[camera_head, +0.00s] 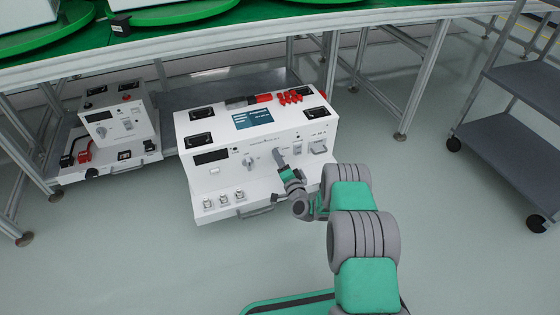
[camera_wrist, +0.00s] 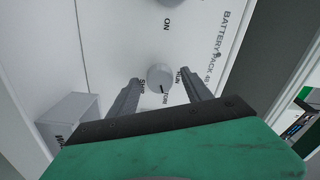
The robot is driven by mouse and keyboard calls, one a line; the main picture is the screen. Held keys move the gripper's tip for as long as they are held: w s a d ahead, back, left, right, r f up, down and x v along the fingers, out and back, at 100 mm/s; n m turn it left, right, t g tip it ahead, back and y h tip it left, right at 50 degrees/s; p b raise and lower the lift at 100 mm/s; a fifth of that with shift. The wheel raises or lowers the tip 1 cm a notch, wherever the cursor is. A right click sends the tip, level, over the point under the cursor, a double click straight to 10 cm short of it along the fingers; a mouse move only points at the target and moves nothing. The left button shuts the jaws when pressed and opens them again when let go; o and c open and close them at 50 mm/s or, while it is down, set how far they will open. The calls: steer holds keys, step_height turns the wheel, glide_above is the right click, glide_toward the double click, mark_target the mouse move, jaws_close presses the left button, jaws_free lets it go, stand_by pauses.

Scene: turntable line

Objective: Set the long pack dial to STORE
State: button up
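The long pack (camera_head: 221,180) is a wide white cabinet below the bench, with its front panel facing me. In the wrist view its dial (camera_wrist: 159,77) is a round light-grey knob. SHIP is lettered on its left, RUN on its right, and a partly covered label starting "STO" just below. A short dark mark shows on the knob's lower right; its exact setting is hard to tell. My gripper (camera_wrist: 160,76) is open, with one finger on each side of the dial; contact is not clear. In the head view my gripper (camera_head: 282,160) hides the dial.
Another knob (camera_head: 248,162) sits left of my gripper, and switches (camera_head: 297,148) lie to the right. Several small jacks and a handle (camera_head: 256,210) are below. A smaller white unit (camera_head: 118,118) stands left. A grey cart (camera_head: 515,135) is at right; the front floor is clear.

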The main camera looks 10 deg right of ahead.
steer(key=shift+s, duration=0.1)
steer(key=s+d+p, duration=0.1)
steer(key=s+p, duration=0.1)
steer(key=s, duration=0.5)
steer(key=shift+s+d+p, duration=0.25)
steer(key=shift+p, duration=0.1)
